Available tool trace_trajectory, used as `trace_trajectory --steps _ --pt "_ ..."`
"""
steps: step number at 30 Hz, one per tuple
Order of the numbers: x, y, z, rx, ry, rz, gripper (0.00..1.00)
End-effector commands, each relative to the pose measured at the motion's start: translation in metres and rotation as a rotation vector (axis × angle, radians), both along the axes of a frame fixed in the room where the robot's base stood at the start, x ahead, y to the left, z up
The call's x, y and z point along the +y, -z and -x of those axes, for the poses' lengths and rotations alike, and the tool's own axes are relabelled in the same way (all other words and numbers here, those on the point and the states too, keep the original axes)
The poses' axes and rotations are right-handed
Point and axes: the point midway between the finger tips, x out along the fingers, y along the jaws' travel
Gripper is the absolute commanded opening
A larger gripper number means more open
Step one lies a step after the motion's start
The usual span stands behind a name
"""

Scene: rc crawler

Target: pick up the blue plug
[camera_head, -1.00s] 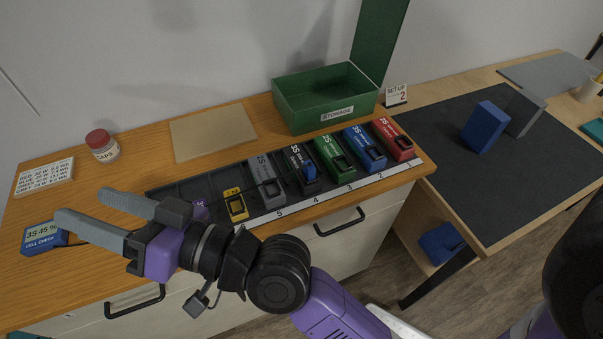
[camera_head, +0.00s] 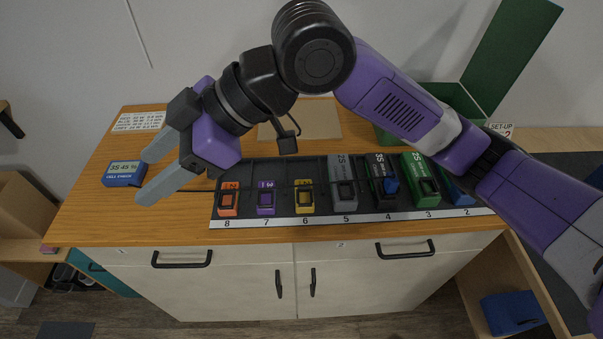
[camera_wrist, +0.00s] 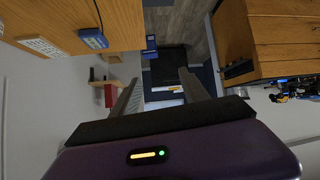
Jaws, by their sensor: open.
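The blue plug (camera_head: 391,185) shows as a small blue piece on the front of the black pack (camera_head: 376,166) in slot 4 of the dark rack (camera_head: 330,214). My gripper (camera_head: 144,177) is open and empty, left of the rack and well away from the plug. Its fingers point left, close in the picture to the blue cell checker (camera_head: 123,174). In the wrist view my open fingers (camera_wrist: 158,85) have nothing between them. The cell checker is in the wrist view too (camera_wrist: 93,38); the plug cannot be made out there.
Orange, purple, yellow, grey and green packs (camera_head: 421,178) also stand in the rack. The blue pack (camera_head: 459,190) is partly hidden by my arm. The green storage box (camera_head: 455,97) stands behind it. A tan sheet (camera_head: 318,112) and a label card (camera_head: 139,122) lie at the back.

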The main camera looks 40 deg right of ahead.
Motion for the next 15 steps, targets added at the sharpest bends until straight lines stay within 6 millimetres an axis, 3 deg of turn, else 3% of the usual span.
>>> trace_trajectory --steps 3,7,11,15 --pt "-0.05 0.034 0.006 0.073 0.0 0.229 0.53" --pt "-0.115 0.062 0.021 0.182 0.019 0.465 0.53" --pt "-0.188 0.078 0.042 0.316 0.061 0.689 0.53" --pt "-0.259 0.078 0.072 0.462 0.118 0.884 0.53"
